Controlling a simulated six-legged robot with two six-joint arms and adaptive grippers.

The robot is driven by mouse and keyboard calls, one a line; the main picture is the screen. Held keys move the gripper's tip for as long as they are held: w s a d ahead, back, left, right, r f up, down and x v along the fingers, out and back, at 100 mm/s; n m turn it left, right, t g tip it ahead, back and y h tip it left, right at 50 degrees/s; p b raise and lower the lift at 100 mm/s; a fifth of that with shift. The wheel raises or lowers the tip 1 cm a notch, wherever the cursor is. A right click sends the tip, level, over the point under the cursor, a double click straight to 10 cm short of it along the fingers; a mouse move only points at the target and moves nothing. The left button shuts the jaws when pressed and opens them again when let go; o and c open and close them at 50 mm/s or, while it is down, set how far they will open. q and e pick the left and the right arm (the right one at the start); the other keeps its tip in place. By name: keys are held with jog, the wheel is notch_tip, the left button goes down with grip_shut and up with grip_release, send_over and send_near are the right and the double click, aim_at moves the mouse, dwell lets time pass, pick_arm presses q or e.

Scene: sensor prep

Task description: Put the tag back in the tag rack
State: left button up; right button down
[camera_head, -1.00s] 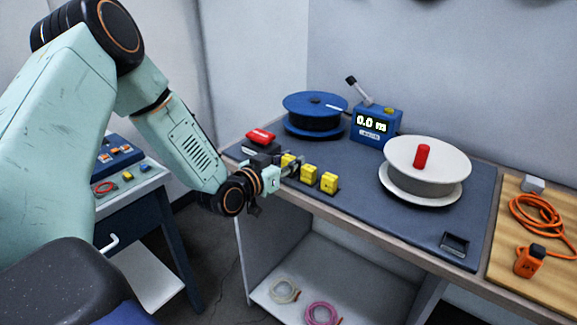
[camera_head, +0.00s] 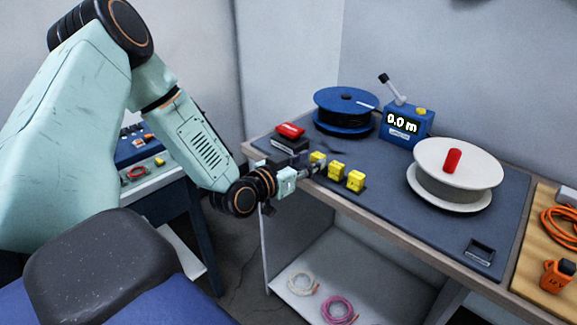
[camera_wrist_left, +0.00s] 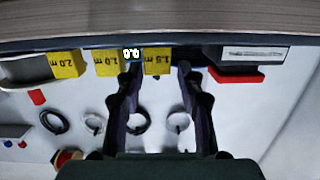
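Three yellow tags stand in a row at the bench's front edge in the head view: a left one (camera_head: 317,157), a middle one (camera_head: 336,170) and a right one (camera_head: 355,181). In the left wrist view they read 2.0 m (camera_wrist_left: 68,65), 1.0 m (camera_wrist_left: 107,62) and 1.5 m (camera_wrist_left: 157,62). My left gripper (camera_head: 316,167) is just in front of the left tag. In the left wrist view its fingers (camera_wrist_left: 158,72) are apart, with the 1.5 m tag between their tips and gaps on both sides. The rack under the tags is mostly hidden. My right gripper is not in view.
A red-topped dark block (camera_head: 290,131) stands left of the tags. Behind are a blue reel (camera_head: 345,98), a blue meter reading 0.0 m (camera_head: 408,127) and a white spool (camera_head: 455,165). Coiled cables (camera_head: 338,309) lie on the shelf below. The mat's front middle is clear.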

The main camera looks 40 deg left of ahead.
pick_arm(q)
jog(key=s+r+p, duration=0.2)
jog(key=s+p, duration=0.3)
jog(key=s, duration=0.3)
jog(key=s+d+f+g+h, duration=0.2)
jog(key=s+d+f+g, duration=0.85)
jog(key=f, duration=0.45)
jog(key=s+d+f+g+y, duration=0.1)
jog(key=s+f+g, duration=0.1)
jog(key=s, duration=0.7)
jog(key=s+d+f+n+g+y, duration=0.1)
jog(key=s+d+f+g, duration=0.1)
jog(key=s, duration=0.7)
jog(key=shift+f+g+y, duration=0.4)
jog(key=shift+f+g, duration=0.15)
jog(key=shift+g, duration=0.3)
notch_tip(320, 180, down, 3)
jog(key=b, duration=0.3)
jog(key=shift+d, duration=0.15)
